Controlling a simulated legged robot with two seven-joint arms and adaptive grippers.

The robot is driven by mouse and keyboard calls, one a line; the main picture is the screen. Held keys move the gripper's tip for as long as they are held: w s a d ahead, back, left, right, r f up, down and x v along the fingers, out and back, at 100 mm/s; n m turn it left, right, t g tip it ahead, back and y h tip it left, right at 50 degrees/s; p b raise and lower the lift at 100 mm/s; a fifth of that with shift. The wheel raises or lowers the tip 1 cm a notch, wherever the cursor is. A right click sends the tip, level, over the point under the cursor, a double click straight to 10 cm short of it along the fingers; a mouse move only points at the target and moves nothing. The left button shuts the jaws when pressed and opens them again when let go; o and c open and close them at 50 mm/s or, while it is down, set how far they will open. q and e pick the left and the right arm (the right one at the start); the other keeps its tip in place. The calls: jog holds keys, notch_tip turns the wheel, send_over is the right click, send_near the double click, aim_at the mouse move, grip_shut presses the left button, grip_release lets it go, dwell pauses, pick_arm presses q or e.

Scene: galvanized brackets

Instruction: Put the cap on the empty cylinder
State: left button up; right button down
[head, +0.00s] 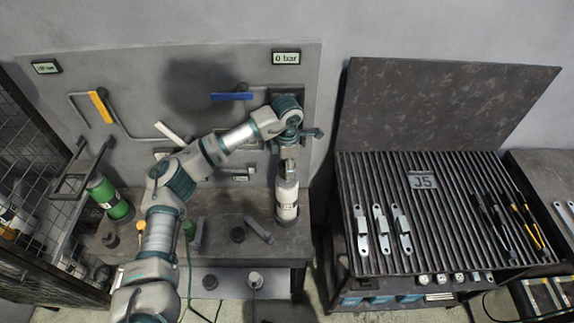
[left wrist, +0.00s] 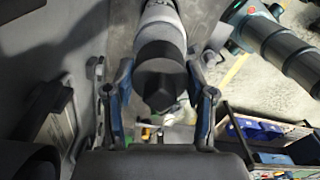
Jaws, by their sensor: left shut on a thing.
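A white cylinder (head: 287,195) with a dark label stands upright near the right end of the bench, in front of the panel. My left gripper (head: 288,148) is right above its top, with the arm reaching in from the left. In the left wrist view, a dark cap (left wrist: 160,82) lies between the fingers of my left gripper (left wrist: 162,100), in line with the grey-white cylinder (left wrist: 160,22). The gripper is shut on the cap. I cannot tell whether the cap is seated on the cylinder or just against it. My right gripper is not in view.
A green cylinder (head: 110,198) stands at the bench's left, beside a wire cage (head: 40,140). Small black pieces (head: 237,235) lie on the bench front. The panel (head: 125,70) carries yellow and blue handles. A slatted table (head: 440,225) with brackets (head: 381,229) is at right.

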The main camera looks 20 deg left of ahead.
pick_arm(q)
jog(key=o, duration=1.5)
jog(key=shift+r+p, duration=2.15)
jog(key=shift+r, duration=1.45)
jog(key=shift+f, duration=0.1)
grip_shut()
jog(key=shift+f, duration=0.2)
